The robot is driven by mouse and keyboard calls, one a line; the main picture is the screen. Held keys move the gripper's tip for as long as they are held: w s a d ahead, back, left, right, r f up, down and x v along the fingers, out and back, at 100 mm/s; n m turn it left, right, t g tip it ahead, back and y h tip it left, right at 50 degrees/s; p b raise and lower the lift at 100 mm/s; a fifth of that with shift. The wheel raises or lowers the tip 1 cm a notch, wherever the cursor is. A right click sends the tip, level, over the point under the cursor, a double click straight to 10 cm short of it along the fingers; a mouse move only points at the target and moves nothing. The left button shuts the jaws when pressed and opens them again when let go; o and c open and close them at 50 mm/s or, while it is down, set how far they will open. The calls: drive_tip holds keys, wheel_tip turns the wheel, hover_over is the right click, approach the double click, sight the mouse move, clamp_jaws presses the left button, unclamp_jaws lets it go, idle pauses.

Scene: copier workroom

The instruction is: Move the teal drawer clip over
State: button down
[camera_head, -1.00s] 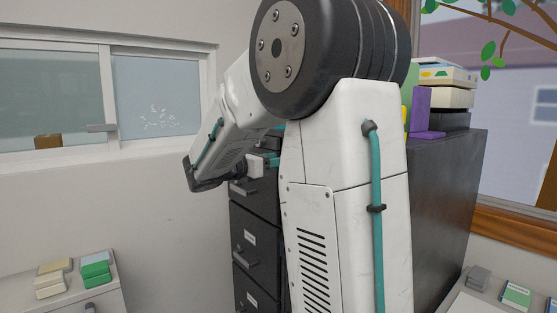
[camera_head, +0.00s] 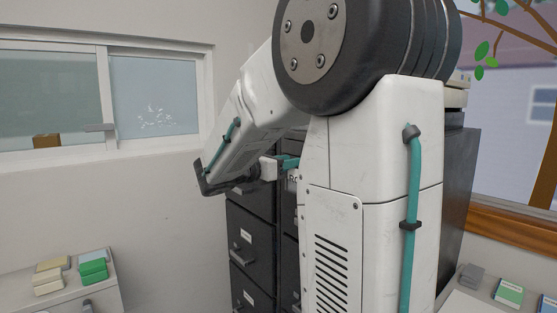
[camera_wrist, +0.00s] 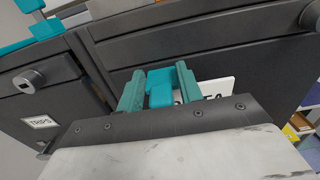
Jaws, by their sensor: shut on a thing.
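The teal drawer clip (camera_wrist: 160,88) is a small bright block between the two duller teal fingers of my gripper (camera_wrist: 159,90) in the wrist view. My gripper is shut on it, in front of a dark drawer front (camera_wrist: 220,50). A white label card (camera_wrist: 217,90), partly hidden, shows behind the right finger. I cannot tell whether the clip touches the drawer. In the head view my gripper (camera_head: 287,162) is small, close to the dark filing cabinet (camera_head: 250,215); my arm hides much of the cabinet, and the clip cannot be made out there.
The left drawer carries a label reading TRIPS (camera_wrist: 40,122) and a round metal lock (camera_wrist: 28,80). Other teal parts (camera_wrist: 47,28) show at the wrist view's upper left. A low counter with coloured stacks (camera_head: 92,268) stands left; another with boxes (camera_head: 509,293) stands right.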

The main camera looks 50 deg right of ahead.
drive_tip(key=s, duration=0.2)
drive_tip(key=s+a, duration=0.1)
drive_tip(key=s, duration=0.1)
drive_tip(key=shift+s, duration=0.15)
drive_tip(key=c, duration=1.2)
unclamp_jaws()
drive_tip(key=shift+s, duration=0.1)
drive_tip(key=shift+c, duration=0.2)
drive_tip(key=shift+a, duration=0.1)
drive_tip(key=v, duration=0.7)
drive_tip(key=shift+a, duration=0.3)
drive_tip(key=shift+w, duration=0.2)
